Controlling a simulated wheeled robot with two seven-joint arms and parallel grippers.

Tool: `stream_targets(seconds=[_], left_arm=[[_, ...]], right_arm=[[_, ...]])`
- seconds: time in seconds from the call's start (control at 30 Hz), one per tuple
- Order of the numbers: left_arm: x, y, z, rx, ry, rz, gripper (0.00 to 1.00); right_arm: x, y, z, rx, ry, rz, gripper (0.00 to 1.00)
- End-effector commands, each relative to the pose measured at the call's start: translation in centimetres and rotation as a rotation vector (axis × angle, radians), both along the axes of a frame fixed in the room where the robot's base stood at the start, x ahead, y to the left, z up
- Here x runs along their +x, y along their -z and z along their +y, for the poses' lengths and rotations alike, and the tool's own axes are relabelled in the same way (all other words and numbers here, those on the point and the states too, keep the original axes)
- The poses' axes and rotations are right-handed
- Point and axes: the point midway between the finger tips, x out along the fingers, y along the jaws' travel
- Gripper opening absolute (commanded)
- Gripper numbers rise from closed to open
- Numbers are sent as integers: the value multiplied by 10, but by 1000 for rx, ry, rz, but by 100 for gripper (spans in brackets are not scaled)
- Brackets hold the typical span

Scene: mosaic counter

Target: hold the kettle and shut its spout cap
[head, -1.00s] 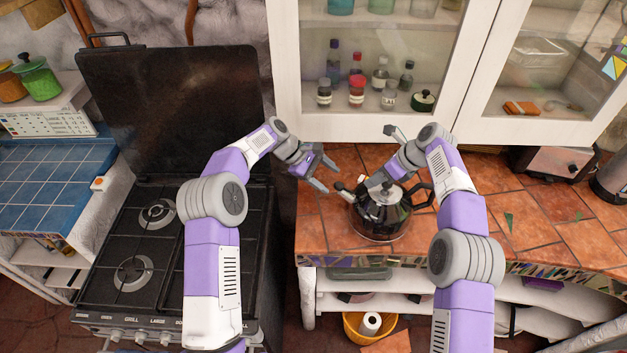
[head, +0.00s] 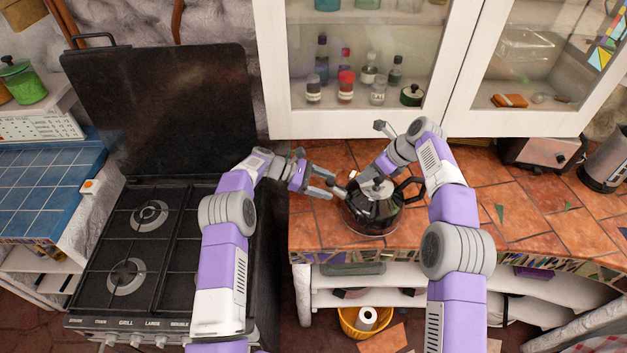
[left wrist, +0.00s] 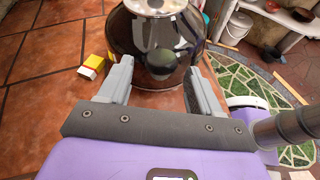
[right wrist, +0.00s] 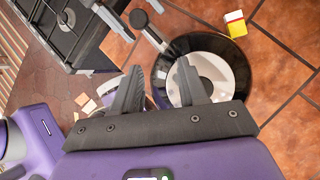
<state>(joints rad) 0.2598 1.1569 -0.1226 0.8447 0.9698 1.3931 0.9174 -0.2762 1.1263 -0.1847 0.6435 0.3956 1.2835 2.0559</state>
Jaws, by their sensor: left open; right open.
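The black glossy kettle (head: 372,216) stands upright on the tiled counter, its spout (head: 340,190) toward the left and its handle (head: 412,188) at the right. It also shows in the right wrist view (right wrist: 240,78) and left wrist view (left wrist: 130,35). A dark round spout cap (right wrist: 138,18) is at the spout's end; whether it is raised cannot be told. My left gripper (head: 331,184) is open, its fingers beside the spout tip. My right gripper (right wrist: 160,75) is open above the kettle, one finger overlapping the pale lid (right wrist: 215,68) in view. Nothing is held.
A black stove (head: 150,240) stands left of the counter. The glass-fronted cabinet (head: 350,123) hangs behind the kettle. A small yellow and white box (left wrist: 92,66) lies on the counter near the kettle. Bare tiles (head: 500,200) lie to the right, with a toaster (head: 540,155) at the back.

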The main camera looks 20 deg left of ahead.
Motion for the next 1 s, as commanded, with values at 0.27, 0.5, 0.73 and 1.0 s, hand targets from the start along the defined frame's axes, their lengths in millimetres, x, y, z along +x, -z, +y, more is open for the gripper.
stream_targets(seconds=[0.27,0.5,0.73,1.0], left_arm=[[2,5,-11,2,0,-1,64],[2,5,-10,2,0,-1,50],[2,5,-10,2,0,-1,15],[2,4,-10,2,0,-2,0]], right_arm=[[0,0,0,0,0,0,43],[0,0,0,0,0,0,43],[0,0,0,0,0,0,43],[0,0,0,0,0,0,43]])
